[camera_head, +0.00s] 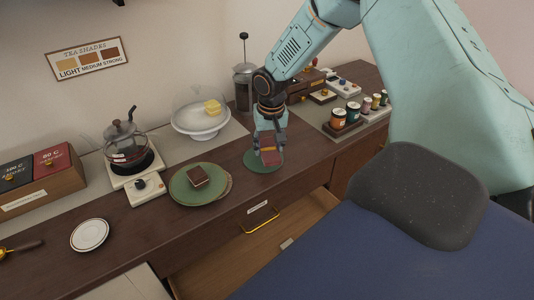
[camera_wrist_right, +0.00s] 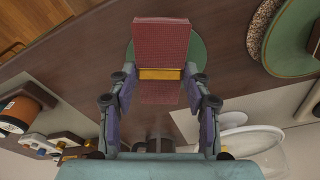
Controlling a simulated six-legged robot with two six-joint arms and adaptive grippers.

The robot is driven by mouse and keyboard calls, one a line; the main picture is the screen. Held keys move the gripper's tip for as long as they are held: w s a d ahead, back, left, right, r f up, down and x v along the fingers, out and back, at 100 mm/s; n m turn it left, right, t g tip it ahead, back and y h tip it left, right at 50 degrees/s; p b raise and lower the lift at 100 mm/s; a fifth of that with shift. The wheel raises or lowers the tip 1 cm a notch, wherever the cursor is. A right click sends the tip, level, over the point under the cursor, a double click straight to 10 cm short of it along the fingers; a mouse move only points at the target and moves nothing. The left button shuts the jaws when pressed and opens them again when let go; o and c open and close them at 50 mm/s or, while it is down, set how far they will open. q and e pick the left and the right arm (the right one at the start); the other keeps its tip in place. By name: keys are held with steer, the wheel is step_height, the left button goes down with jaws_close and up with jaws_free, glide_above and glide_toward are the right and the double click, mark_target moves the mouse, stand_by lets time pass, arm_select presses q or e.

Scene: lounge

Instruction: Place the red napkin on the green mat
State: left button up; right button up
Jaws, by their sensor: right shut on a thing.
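The red napkin (camera_head: 270,158), folded with a yellow band (camera_wrist_right: 161,74), is between the fingers of my right gripper (camera_head: 268,143). It also shows in the right wrist view (camera_wrist_right: 161,43). My right gripper is shut on it, with a finger on each side in the wrist view (camera_wrist_right: 160,85). The round green mat (camera_head: 262,167) lies on the wooden counter directly behind the napkin in both views. The napkin and gripper hide part of the mat. I cannot tell whether the napkin touches it. My left gripper is not in view.
A green plate (camera_head: 185,190) with a brown cake piece stands left of the mat. A glass-domed cake stand (camera_head: 200,122) and a French press (camera_head: 243,85) are behind. Jars (camera_head: 353,112) stand to the right. An open drawer (camera_head: 265,245) juts out below the counter.

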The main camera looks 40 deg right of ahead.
mark_target(270, 151)
steer(key=shift+d+f, duration=0.15)
steer(key=shift+f, duration=0.25)
steer(key=shift+s+f, duration=0.25)
steer(key=shift+f, duration=0.8)
steer(key=shift+f+b, duration=0.3)
steer(key=shift+w+a, duration=0.15)
steer(key=shift+a, duration=0.05)
steer(key=shift+w+d+f, duration=0.1)
steer(key=shift+d+f, duration=0.05)
steer(key=shift+f, duration=0.15)
steer(key=o, duration=1)
steer(key=shift+s+r, duration=0.15)
steer(key=shift+s, duration=0.05)
steer(key=shift+o, duration=0.2)
